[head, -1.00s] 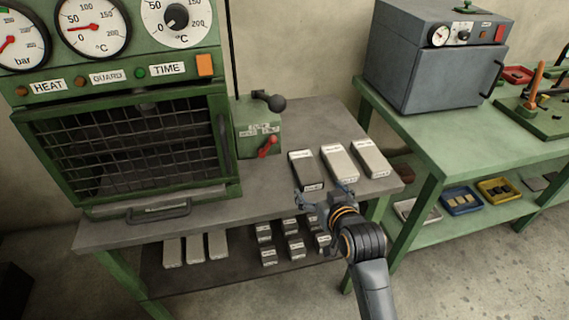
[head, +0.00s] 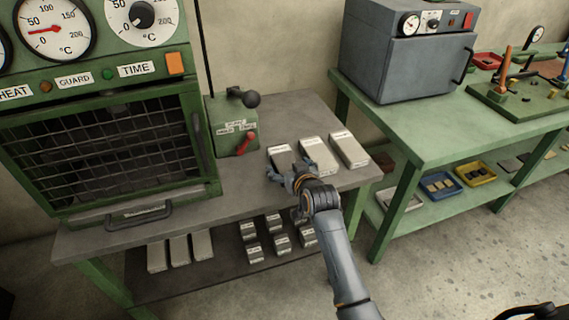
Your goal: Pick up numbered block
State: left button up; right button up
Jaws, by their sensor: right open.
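Three long blocks with white labels lie side by side on the grey bench top: a left block (head: 280,152), a middle block (head: 320,155) and a right block (head: 350,150). The numbers are too small to read. My right gripper (head: 288,172) is open at the near end of the left block, with its fingers spread about that end and partly hiding it. I cannot tell whether it touches the block. My left gripper is not in view.
A green press with gauges and a wire guard (head: 110,150) stands at left, beside a lever box (head: 232,128). More blocks (head: 180,249) lie on the shelf below. At right, a green table (head: 430,135) carries a grey oven (head: 405,60).

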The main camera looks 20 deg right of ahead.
jog(key=shift+x, duration=0.9)
jog(key=c, duration=1.4)
jog(key=shift+r, duration=0.1)
jog(key=shift+c, duration=1)
